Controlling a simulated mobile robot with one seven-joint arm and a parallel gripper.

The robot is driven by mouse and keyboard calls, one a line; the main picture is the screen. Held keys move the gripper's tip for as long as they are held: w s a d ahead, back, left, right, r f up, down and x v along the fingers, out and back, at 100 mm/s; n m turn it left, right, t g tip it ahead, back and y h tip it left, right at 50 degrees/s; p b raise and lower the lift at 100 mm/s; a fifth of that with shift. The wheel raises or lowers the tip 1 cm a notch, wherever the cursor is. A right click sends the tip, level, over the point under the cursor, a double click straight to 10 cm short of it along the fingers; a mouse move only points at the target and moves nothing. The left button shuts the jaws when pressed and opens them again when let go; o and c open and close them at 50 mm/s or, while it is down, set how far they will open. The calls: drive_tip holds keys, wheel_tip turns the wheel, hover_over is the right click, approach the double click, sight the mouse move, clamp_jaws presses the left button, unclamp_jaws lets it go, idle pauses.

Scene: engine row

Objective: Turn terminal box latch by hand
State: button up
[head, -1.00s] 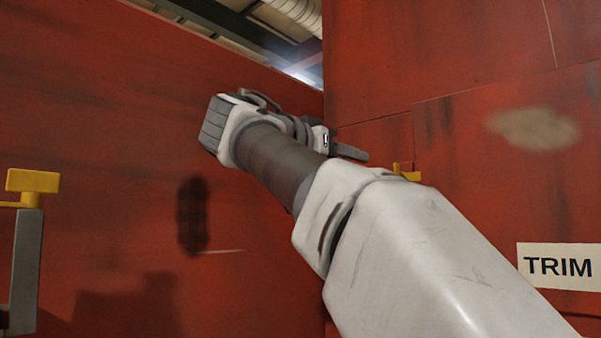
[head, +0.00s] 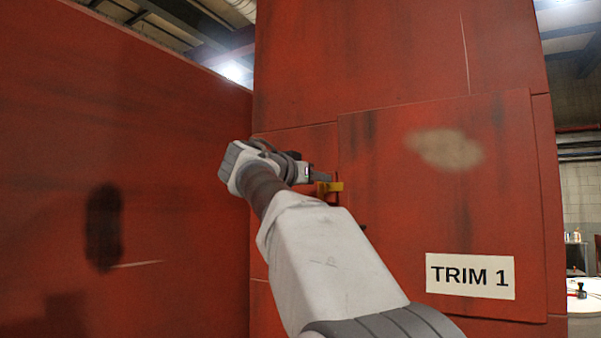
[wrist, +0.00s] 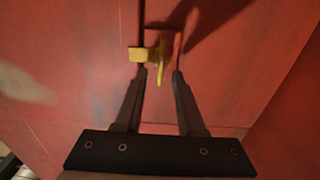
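The yellow latch (head: 331,187) sits on the red terminal box panel (head: 400,220), at its left edge, in the head view. In the wrist view the yellow latch (wrist: 150,55) lies just beyond the fingertips, with one part sticking out toward the space between them. My gripper (wrist: 162,75) is open, its two dark fingers apart with nothing between their lengths. The left fingertip is close to the latch; I cannot tell whether it touches. In the head view my gripper (head: 322,178) is seen side-on next to the latch and partly overlaps it.
A red wall (head: 130,160) stands close on the left and meets the box in a corner. A white label reading TRIM 1 (head: 470,276) is on the panel's lower right. Open room and a round white table (head: 583,297) show at the far right.

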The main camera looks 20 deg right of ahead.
drive_tip(key=shift+w+d, duration=0.35)
drive_tip(key=shift+d, duration=0.1)
clamp_jaws()
drive_tip(key=shift+f, duration=0.1)
